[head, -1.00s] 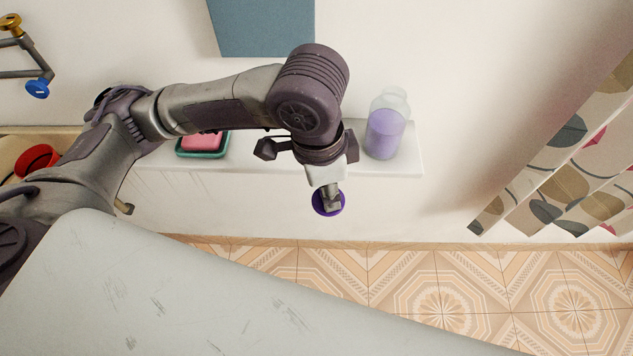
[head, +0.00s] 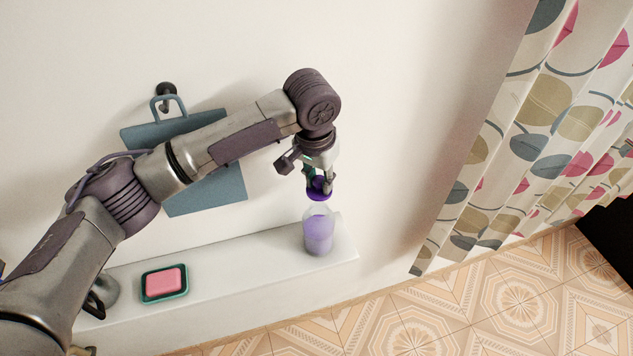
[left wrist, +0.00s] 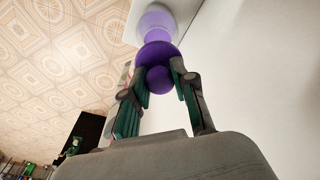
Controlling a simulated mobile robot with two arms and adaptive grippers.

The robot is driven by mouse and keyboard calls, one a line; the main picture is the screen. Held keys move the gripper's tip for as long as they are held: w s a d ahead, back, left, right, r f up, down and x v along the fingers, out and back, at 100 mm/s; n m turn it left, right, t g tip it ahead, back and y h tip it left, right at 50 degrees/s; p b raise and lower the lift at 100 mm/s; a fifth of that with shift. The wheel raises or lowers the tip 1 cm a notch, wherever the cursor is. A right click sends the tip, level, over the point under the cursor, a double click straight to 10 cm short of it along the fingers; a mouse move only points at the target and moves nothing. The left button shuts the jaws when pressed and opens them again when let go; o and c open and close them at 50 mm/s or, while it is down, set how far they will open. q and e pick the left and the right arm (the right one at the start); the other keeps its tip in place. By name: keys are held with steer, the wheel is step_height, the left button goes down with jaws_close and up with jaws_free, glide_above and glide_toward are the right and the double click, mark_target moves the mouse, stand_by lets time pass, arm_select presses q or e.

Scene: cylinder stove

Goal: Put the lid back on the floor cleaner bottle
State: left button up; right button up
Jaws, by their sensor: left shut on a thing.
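The floor cleaner bottle (head: 319,234) is clear with purple liquid and stands upright on the white ledge near its right end. My left gripper (head: 319,186) is shut on the purple lid (head: 318,195), right above the bottle's neck. In the left wrist view the lid (left wrist: 159,60) sits between the green-padded fingers (left wrist: 161,85), and the bottle (left wrist: 157,22) shows beyond it, partly hidden by the lid. I cannot tell whether the lid touches the bottle's mouth. My right gripper is not in view.
The white ledge (head: 236,262) runs along the wall. A pink soap in a green dish (head: 164,283) lies on it to the left. A blue board (head: 213,186) hangs on the wall behind my arm. A patterned curtain (head: 530,140) hangs at right. The wall right of the bottle is clear.

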mark_target(319, 190)
arm_select(q)
steer(key=shift+f+b, duration=2.05)
steer(key=shift+b, duration=0.25)
steer(key=shift+f, duration=0.85)
steer(key=shift+p, duration=1.35)
steer(key=shift+f+p, duration=0.15)
steer(key=shift+p, duration=0.9)
steer(key=o, duration=1.4)
